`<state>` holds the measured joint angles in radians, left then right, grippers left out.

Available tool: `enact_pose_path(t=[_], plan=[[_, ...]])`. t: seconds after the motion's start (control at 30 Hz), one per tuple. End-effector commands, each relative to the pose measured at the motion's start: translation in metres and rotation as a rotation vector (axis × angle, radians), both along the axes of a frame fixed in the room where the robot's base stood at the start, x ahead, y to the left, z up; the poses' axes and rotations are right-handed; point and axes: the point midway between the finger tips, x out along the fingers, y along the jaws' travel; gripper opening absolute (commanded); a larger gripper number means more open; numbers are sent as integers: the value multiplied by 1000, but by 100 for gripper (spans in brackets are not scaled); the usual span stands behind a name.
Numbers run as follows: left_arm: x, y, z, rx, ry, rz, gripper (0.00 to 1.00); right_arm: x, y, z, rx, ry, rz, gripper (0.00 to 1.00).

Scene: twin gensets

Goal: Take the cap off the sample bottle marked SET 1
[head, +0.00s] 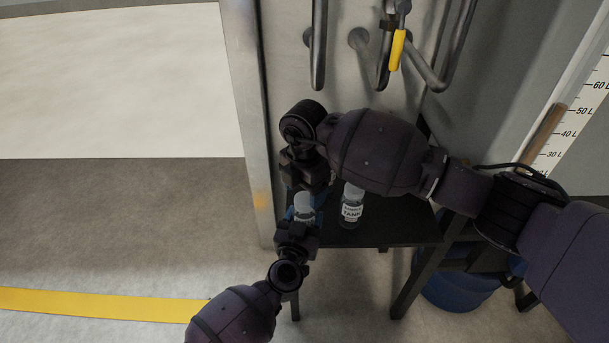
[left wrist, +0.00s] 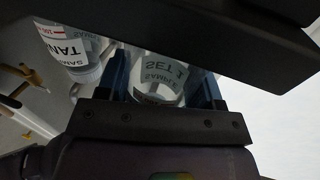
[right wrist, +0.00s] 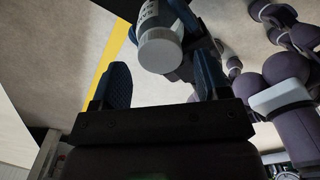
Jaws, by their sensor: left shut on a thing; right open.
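The SET 1 sample bottle (left wrist: 160,72) is clear with a white label, and in the left wrist view it sits between the blue fingers of my left gripper (left wrist: 162,85). My left gripper (head: 299,228) is shut on it, at the front edge of the dark table. Its pale cap (head: 304,199) is on; the cap also shows in the right wrist view (right wrist: 160,52). My right gripper (right wrist: 162,82) is open, with the cap in front of the gap between its fingers and apart from them. In the head view, the right gripper (head: 305,180) is just behind the bottle, its fingers mostly hidden.
A second bottle marked TANK (head: 352,206), also capped, stands on the dark table (head: 385,232) just right of the SET 1 bottle. Pipes and a yellow-handled valve (head: 397,50) are above at the back. A blue drum (head: 460,290) is below right. The floor at left is clear.

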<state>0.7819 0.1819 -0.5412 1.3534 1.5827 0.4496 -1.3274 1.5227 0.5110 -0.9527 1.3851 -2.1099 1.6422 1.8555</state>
Motion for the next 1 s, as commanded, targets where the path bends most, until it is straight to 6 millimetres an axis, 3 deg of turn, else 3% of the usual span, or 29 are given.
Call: enact_pose_path(t=[0.2, 0.57, 0.9, 1.0], plan=[[0, 0, 0, 0, 0, 0, 0, 0, 0, -19, -1, 1, 1, 69], [0, 0, 0, 0, 0, 0, 0, 0, 0, -23, 1, -1, 2, 69], [0, 0, 0, 0, 0, 0, 0, 0, 0, -23, 1, -1, 2, 19], [0, 0, 0, 0, 0, 0, 0, 0, 0, -23, 1, -1, 3, 19]])
